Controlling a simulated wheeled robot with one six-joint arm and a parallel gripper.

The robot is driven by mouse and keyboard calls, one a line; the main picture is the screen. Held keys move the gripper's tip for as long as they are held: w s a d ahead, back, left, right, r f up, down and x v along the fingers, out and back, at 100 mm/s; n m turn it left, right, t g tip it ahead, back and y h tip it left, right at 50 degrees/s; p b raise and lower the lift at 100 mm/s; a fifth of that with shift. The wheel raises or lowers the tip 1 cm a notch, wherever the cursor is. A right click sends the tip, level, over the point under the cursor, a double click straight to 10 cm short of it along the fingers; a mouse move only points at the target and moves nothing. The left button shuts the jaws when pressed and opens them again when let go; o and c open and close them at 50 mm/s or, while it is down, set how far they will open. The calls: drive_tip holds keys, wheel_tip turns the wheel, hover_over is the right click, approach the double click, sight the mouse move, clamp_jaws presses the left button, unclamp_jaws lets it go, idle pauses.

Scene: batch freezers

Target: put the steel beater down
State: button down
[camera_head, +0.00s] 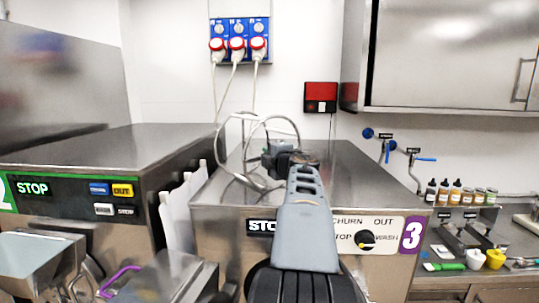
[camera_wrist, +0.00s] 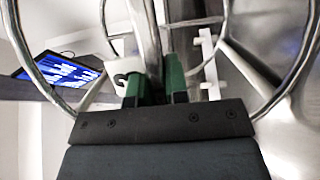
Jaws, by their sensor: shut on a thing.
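My gripper (camera_head: 285,158) is over the top of machine 3, at the far end of my grey arm. It is shut on the steel beater (camera_head: 243,124), whose thin bright loops spread to the left and above it. In the wrist view my gripper (camera_wrist: 163,85) shows its green finger pads close around the beater's shaft. The curved bars of the steel beater (camera_wrist: 23,52) sweep round both sides of that picture. I cannot tell whether the beater touches the machine top; its lower part is partly hidden by my gripper and arm.
Machine 3 (camera_head: 375,190) has a broad steel top, clear to the right of my gripper. Another machine (camera_head: 90,150) stands left, with white panels (camera_head: 178,215) in the gap. Bottles (camera_head: 455,192) and cups (camera_head: 495,258) stand right. A wall cabinet (camera_head: 450,50) overhangs there. A tablet (camera_wrist: 62,70) shows in the wrist view.

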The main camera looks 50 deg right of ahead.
drive_tip(key=shift+f, duration=0.15)
drive_tip(key=c, duration=1.1)
unclamp_jaws()
drive_tip(key=shift+r, duration=0.25)
drive_tip(key=shift+b+v, duration=1.6)
drive_tip(key=shift+v, duration=4.4)
drive_tip(key=shift+f, duration=0.15)
